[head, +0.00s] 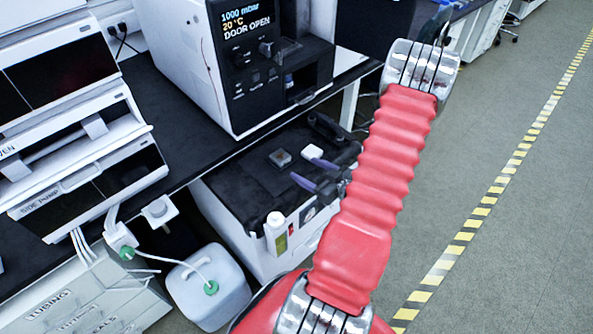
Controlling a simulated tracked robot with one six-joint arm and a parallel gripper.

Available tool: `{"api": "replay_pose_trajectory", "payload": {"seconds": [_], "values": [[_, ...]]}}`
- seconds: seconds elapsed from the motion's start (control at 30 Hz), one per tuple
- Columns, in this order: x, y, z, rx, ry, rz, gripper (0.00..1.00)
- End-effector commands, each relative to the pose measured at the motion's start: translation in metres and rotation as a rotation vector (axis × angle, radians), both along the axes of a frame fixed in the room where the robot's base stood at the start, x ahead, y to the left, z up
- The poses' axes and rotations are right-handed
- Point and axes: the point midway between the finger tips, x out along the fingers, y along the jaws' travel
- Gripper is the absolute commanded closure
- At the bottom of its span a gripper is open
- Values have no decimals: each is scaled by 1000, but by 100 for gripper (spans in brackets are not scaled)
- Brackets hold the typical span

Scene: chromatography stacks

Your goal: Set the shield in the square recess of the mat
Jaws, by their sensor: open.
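My gripper (310,172) is in the head view, above the black top of a low white cabinet. Its dark purplish fingers point left and are apart, with nothing seen between them. A small white block (312,151) lies on the black top just beyond the fingers; it may be the shield, but it is too small to tell. A small dark square piece with a brownish middle (281,157) lies to the left of the white block, apart from it. It looks like the mat with its square recess, though the detail is unclear.
The low cabinet (232,208) stands under a dark bench (180,125). A white instrument reading DOOR OPEN (190,65) stands on the bench beyond. A white bottle (276,232) is at the cabinet's front; a jerrycan (208,288) stands left. Floor at right is clear.

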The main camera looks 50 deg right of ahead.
Motion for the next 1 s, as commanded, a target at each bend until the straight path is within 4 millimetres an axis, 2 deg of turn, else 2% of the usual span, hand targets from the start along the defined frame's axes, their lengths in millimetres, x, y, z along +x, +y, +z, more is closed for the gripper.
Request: {"api": "replay_pose_trajectory", "payload": {"seconds": [0.27,0.47,0.77,1.0], "values": [[4,0,2,-10,13,4,35],[25,-5,16,-73,105,9,35],[68,-7,60,-199,289,-16,35],[94,7,106,-270,396,-58,35]]}}
